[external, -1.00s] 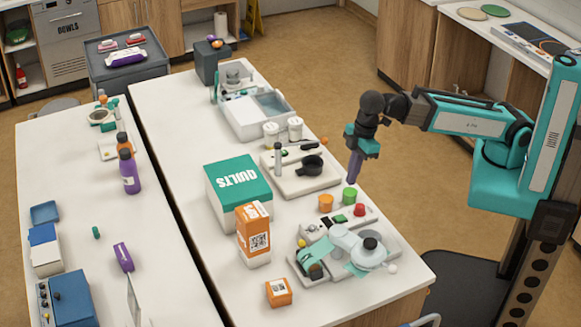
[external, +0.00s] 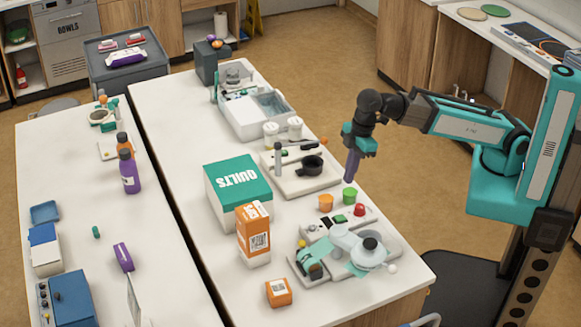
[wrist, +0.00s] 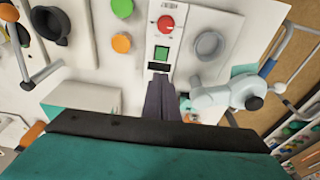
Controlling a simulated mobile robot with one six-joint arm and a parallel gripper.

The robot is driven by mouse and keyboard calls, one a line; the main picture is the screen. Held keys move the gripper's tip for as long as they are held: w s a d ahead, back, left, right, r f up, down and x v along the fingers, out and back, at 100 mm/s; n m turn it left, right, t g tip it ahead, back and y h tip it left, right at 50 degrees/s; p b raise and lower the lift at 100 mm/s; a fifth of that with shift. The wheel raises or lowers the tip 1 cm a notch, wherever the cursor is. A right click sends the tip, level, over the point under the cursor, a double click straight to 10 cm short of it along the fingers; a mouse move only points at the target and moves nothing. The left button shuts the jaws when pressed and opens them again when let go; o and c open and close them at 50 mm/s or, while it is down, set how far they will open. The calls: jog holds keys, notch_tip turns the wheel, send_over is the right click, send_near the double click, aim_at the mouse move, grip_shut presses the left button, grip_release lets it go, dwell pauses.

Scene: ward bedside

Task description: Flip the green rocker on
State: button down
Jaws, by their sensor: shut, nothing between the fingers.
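The green rocker (external: 341,218) sits on a pale control panel (external: 325,226) on the near part of the white counter, beside a red round button (external: 359,210). In the wrist view the green rocker (wrist: 162,53) lies between the red button (wrist: 166,23) and a dark slot (wrist: 159,67). I cannot tell which side of the rocker is pressed. My gripper (external: 350,180) is shut and empty, pointing down above the counter's right edge. Its fingertips (wrist: 160,80) show just below the dark slot in the wrist view, apart from the rocker.
A QUILTS box (external: 237,191) and an orange carton (external: 253,230) stand to the left.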

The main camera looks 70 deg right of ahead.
aim_at(335, 217)
jog(key=shift+w+f+b, duration=0.1)
jog(key=shift+w+b, duration=0.25)
jog(key=shift+b, duration=0.75)
jog(key=shift+r, duration=0.2)
jog(key=shift+f, duration=0.2)
jog(key=shift+w+a+f+p, duration=0.3)
jog(key=shift+f+p, duration=0.15)
jog(key=shift+f, duration=1.8)
jog(key=shift+w+a+f+p, duration=0.35)
jog(key=shift+f+p, duration=0.05)
jog(key=shift+f, duration=1.8)
jog(key=shift+w+a+f+p, duration=0.3)
jog(key=shift+f+p, duration=0.15)
jog(key=shift+f, duration=1.8)
jog(key=shift+w, duration=0.1)
